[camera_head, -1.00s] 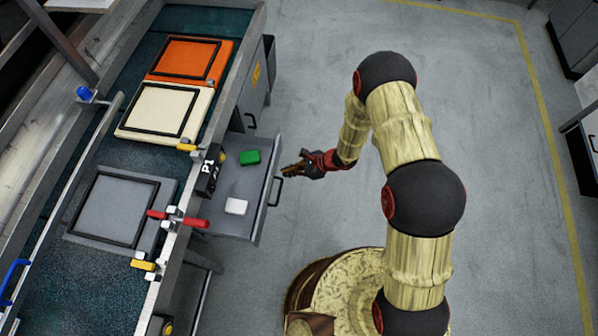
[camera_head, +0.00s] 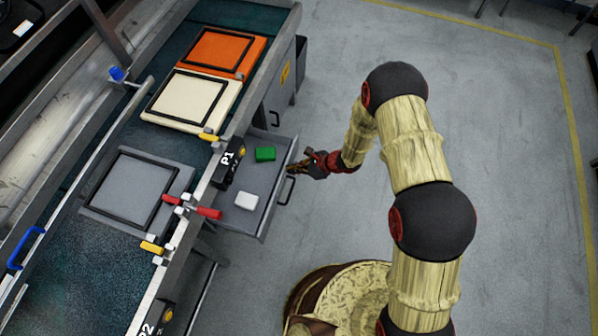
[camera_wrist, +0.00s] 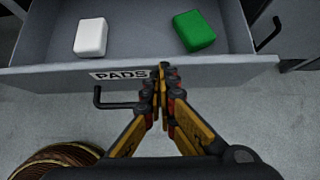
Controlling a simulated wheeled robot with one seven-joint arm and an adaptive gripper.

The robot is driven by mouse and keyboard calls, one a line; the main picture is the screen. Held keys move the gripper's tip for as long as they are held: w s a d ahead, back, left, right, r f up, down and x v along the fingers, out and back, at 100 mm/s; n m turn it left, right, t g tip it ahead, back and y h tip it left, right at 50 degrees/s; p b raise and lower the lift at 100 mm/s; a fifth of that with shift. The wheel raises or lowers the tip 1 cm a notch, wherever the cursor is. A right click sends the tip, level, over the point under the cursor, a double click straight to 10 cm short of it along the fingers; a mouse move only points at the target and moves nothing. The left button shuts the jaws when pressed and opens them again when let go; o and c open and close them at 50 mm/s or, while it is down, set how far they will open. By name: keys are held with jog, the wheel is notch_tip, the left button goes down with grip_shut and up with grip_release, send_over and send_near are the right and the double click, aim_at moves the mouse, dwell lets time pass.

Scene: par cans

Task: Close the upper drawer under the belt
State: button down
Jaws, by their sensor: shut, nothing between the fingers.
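The upper drawer (camera_head: 262,225) under the belt stands open, pulled out to the right of the belt frame. Its front panel, labelled "PADS", spans the wrist view (camera_wrist: 220,68), with a black handle (camera_wrist: 113,104) left of my fingers. A green block (camera_head: 265,154) and a white block (camera_head: 246,201) lie inside the drawer. My gripper (camera_head: 297,168) is shut and empty at the outer side of the drawer front. In the wrist view my fingertips (camera_wrist: 162,72) overlap the front panel beside the label; I cannot tell whether they touch it.
The belt (camera_head: 88,262) carries an orange tray (camera_head: 252,65), a cream tray (camera_head: 226,105) and a grey tray (camera_head: 100,213). Red-handled and yellow clamps line the belt edge. A closed cabinet (camera_head: 280,98) stands beyond the drawer.

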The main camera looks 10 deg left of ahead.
jog(key=a+b, duration=0.1)
jog(key=a, duration=0.5)
jog(key=w+a+b, duration=0.1)
jog(key=a, duration=0.6)
jog(key=a+b, duration=0.1)
jog(key=a, duration=0.6)
jog(key=shift+w+f+b, duration=0.1)
jog(key=shift+w+b, duration=0.1)
jog(key=shift+b, duration=0.2)
jog(key=shift+d, duration=0.1)
